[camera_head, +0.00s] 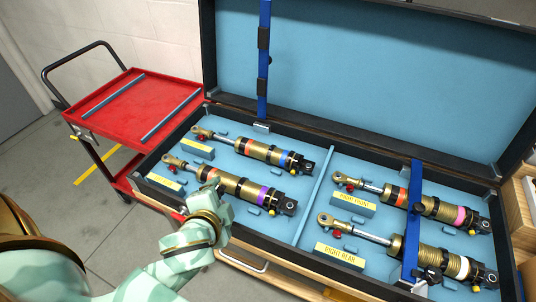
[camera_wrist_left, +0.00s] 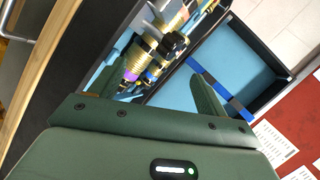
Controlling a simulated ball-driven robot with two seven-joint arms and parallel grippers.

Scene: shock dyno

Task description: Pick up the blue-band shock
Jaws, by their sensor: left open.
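The blue-band shock (camera_head: 262,152) lies in the far row of the case's left half, with its blue band near its black right end. A purple-band shock (camera_head: 240,187) lies parallel, in front of it. My left gripper (camera_head: 213,188) is over the near left part of the case, by the purple-band shock and short of the blue-band one. It covers part of the near wall. In the left wrist view its two green fingers (camera_wrist_left: 152,82) are apart, with the purple-band shock (camera_wrist_left: 140,60) showing beyond them. My right gripper is not in view.
A divider (camera_head: 314,195) splits the open case. Its right half holds a pink-band shock (camera_head: 430,205) and a white-band shock (camera_head: 432,257). A red cart (camera_head: 135,100) stands to the left.

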